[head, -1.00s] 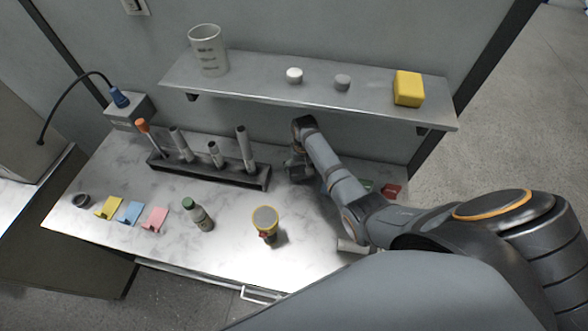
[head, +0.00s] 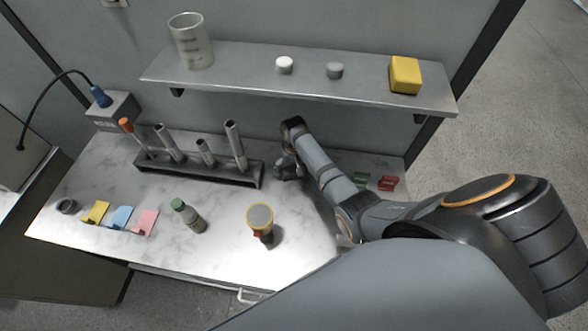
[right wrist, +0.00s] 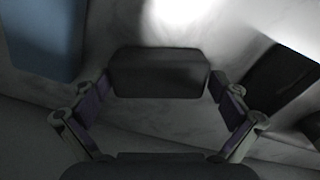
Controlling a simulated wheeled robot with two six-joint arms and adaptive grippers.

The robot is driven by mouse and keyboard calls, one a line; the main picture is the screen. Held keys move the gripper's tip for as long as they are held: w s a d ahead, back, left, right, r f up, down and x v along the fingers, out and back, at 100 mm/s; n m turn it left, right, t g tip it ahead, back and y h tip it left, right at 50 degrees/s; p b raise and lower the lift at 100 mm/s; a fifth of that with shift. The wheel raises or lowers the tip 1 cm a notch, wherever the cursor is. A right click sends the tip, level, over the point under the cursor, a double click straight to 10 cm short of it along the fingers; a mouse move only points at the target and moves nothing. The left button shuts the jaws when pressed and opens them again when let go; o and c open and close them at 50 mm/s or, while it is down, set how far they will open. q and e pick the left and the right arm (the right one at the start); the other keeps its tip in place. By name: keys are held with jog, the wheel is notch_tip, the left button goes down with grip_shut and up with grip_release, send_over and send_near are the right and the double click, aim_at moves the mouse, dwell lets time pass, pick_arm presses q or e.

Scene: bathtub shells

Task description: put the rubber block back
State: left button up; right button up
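A dark block (right wrist: 160,72), taken as the rubber block, shows in the right wrist view. It spans the space between the two fingers of my right gripper (right wrist: 161,86), with a pad against each end. Pale marble shows beyond it. In the head view my right gripper (head: 287,170) is at the back of the bench, beside the right end of the tube rack (head: 258,175) and below the wall shelf (head: 300,80). The block is not clear in that view. Its height above the bench cannot be told. My left gripper is out of view.
The shelf holds a beaker (head: 190,42), white and grey stoppers and a yellow block (head: 404,75). The rack holds several tubes. A green-capped bottle (head: 189,215), a yellow-rimmed container (head: 260,218) and coloured pads stand in front. Red (head: 388,183) and green pieces lie right of my arm.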

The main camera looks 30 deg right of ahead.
aim_at(294, 169)
notch_tip(294, 169, up, 8)
jog(key=shift+r+b, duration=0.1)
jog(key=shift+b, duration=0.35)
jog(key=shift+s, duration=0.1)
dwell(0.4)
